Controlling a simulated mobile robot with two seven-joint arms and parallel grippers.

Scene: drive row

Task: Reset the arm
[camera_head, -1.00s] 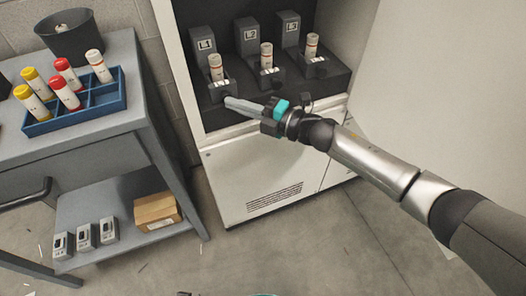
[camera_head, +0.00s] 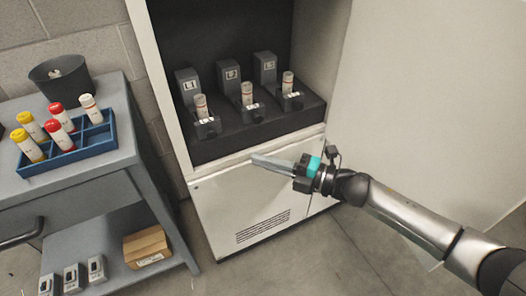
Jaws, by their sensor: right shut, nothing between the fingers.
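My right arm comes in from the lower right. Its gripper (camera_head: 262,162) is shut and empty, with long grey fingers pointing left. It hangs in front of the white cabinet's lower front (camera_head: 232,200), below the dark shelf and clear of the tubes. My left gripper is not in view.
The open cabinet holds three grey stations with white-capped tubes: left (camera_head: 201,105), middle (camera_head: 247,94) and right (camera_head: 288,83). A grey cart (camera_head: 125,150) at left carries a blue rack (camera_head: 82,155) of several tubes and a black bin (camera_head: 62,80). A cardboard box (camera_head: 146,247) sits on its lower shelf.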

